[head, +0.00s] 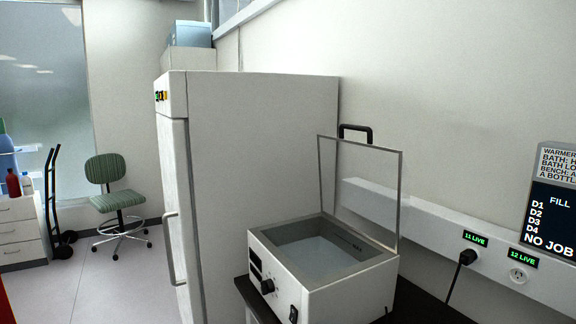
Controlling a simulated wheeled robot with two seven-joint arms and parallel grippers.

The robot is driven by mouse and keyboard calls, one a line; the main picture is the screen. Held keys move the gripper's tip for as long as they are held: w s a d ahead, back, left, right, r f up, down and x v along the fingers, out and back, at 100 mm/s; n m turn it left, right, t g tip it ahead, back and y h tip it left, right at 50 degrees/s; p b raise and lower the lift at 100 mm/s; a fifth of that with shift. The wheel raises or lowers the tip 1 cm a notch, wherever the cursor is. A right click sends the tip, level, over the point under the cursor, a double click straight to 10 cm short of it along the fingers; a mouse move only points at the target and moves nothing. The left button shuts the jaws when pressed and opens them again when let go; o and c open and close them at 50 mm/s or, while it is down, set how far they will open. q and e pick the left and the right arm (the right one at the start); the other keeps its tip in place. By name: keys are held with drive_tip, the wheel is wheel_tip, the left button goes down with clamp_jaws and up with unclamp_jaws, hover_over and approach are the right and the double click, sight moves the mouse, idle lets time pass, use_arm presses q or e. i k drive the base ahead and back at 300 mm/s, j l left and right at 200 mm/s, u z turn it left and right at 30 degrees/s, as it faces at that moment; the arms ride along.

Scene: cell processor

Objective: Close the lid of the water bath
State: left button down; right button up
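The water bath (335,290) is a white box with a knob and a switch on its front, standing on a dark bench. Its basin is uncovered and looks to hold water. The clear lid (362,185) has a grey frame and stands upright, raised along the back edge of the bath. A black handle (356,130) sits at the lid's top edge. Neither of my grippers is in view.
A tall white cabinet (262,150) stands left of and behind the bath. The wall behind has a white socket rail (420,215) with a black plug (467,257) and cord. A dark sign (550,215) is at right. A green chair (112,190) and hand truck (53,205) are far left.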

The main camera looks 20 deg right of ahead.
sight(404, 186)
drive_tip(key=z, duration=0.4)
drive_tip(key=j+z, duration=0.1)
drive_tip(key=z, duration=0.35)
drive_tip(key=j+z, duration=0.1)
drive_tip(key=z, duration=0.3)
drive_tip(key=j+z, duration=0.1)
drive_tip(key=z, duration=0.3)
